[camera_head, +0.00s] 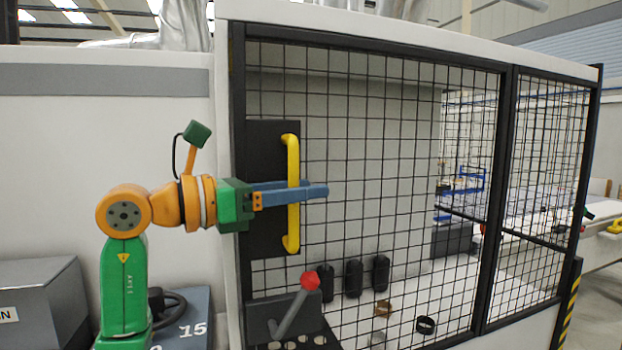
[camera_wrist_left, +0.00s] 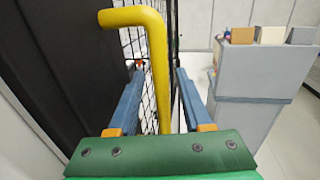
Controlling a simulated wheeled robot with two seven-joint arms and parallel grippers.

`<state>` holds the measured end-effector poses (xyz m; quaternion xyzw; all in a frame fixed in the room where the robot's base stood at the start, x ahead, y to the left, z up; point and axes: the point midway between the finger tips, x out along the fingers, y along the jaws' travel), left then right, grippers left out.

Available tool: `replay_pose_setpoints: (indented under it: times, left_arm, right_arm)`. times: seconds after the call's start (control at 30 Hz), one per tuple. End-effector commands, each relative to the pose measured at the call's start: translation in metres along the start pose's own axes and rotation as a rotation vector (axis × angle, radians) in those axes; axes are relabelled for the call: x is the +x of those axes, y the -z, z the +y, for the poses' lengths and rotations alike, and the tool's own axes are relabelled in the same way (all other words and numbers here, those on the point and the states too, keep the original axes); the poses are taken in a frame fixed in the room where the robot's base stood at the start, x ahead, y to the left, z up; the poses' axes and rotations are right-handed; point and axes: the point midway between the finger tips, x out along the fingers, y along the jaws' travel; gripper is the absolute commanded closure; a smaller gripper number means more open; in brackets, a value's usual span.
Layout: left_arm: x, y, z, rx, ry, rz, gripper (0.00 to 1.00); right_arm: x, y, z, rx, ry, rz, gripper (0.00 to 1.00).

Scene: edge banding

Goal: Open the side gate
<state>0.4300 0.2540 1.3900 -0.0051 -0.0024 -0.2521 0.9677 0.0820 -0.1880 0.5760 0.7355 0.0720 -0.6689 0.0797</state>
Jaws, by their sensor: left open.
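The side gate is a black-framed mesh panel (camera_head: 375,48) in the side of a white machine enclosure, and it looks shut. Its upright yellow handle (camera_head: 292,152) sits on a black plate near the gate's left edge. The handle also shows in the left wrist view (camera_wrist_left: 158,62), with its bar between my fingers. My left gripper (camera_head: 320,191) reaches in from the left at the middle of the handle. Its blue fingers (camera_wrist_left: 158,74) are open, one on each side of the bar, with gaps showing. My right gripper is not in view.
A lever with a red knob (camera_head: 310,281) stands below the handle. Behind the mesh are several dark cylinders (camera_head: 353,278) and a black ring (camera_head: 426,325). A grey box (camera_head: 40,290) is at the lower left. A grey cabinet (camera_wrist_left: 262,75) with small boxes shows in the wrist view.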

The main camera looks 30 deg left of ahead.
Motion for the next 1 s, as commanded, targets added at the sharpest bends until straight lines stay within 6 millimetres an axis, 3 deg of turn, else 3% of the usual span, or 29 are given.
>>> replay_pose_setpoints:
  times: [0.1,0.33,0.5,1.0]
  left_arm:
    - [0.01,-0.0005,-0.0004,0.0,0.001,0.002,0.51]
    - [0.011,0.0009,-0.0001,0.001,0.0,0.001,0.53]
    - [0.0109,0.0008,-0.0002,0.001,0.0,0.001,0.99]
    - [0.0107,0.0004,-0.0002,0.001,0.0,0.0,1.0]
  right_arm:
    - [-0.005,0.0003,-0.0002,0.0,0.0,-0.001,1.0]
    - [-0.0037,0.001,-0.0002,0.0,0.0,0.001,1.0]
    - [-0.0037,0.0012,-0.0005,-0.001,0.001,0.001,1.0]
    - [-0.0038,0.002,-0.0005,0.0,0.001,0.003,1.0]
